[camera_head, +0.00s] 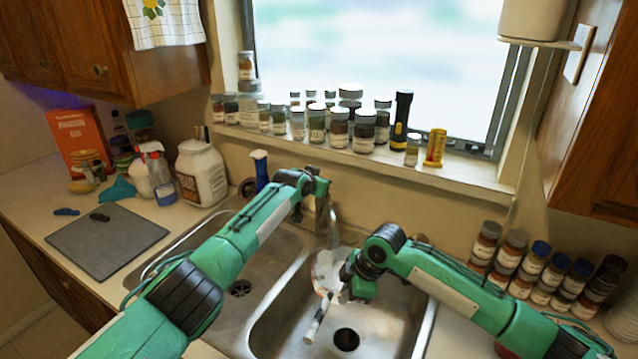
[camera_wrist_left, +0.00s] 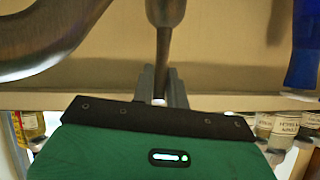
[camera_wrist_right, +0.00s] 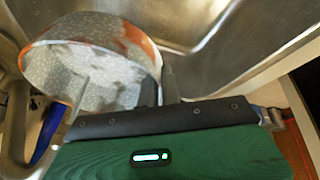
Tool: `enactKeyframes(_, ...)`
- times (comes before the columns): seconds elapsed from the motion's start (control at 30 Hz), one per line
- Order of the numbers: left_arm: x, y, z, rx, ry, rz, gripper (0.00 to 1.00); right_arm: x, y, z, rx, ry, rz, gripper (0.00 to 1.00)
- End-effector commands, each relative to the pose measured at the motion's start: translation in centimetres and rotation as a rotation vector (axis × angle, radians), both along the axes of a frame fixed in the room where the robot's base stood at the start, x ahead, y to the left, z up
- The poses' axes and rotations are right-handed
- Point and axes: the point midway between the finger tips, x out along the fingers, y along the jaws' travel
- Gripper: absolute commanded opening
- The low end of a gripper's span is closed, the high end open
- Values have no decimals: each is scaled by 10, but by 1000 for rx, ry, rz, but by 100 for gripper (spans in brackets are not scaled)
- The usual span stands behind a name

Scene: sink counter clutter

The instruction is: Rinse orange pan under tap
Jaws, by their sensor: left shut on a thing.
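The orange pan (camera_head: 326,272), with a pale speckled inside, is in the right sink basin below the tap (camera_head: 333,228). Its pale handle (camera_head: 317,322) points toward the front of the basin. In the right wrist view the pan (camera_wrist_right: 85,62) shows its orange rim and darker patches inside. My right gripper (camera_head: 346,278) is shut on the pan's wall, one finger inside and one outside. My left gripper (camera_head: 318,190) is at the tap, shut on its lever (camera_wrist_left: 162,60). I cannot tell whether water runs.
The sink (camera_head: 385,318) has two basins; the left one looks empty. A blue spray bottle (camera_head: 261,170) stands behind it. Several jars (camera_head: 316,122) line the sill, and more jars (camera_head: 508,255) stand at right. A grey board (camera_head: 107,240) lies on the left counter.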

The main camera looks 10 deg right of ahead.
Motion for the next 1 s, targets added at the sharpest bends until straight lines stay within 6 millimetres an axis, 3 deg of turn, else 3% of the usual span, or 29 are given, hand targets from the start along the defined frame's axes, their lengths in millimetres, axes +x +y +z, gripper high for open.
enactKeyframes(0.5, 2, -1, 4, 17, 41, -4, 0, 1, 0, 2, 2, -2, 0, 0)
enactKeyframes(0.53, 2, -1, 4, 17, 41, -4, 21, 1, 0, 1, 2, -2, 0, 0)
enactKeyframes(0.6, 2, -1, 3, 17, 41, -4, 34, 1, 0, 2, 2, -2, 0, 0)
enactKeyframes(1.0, 1, -1, 4, 17, 41, -7, 36, 1, 0, 1, 2, -2, 0, 0)
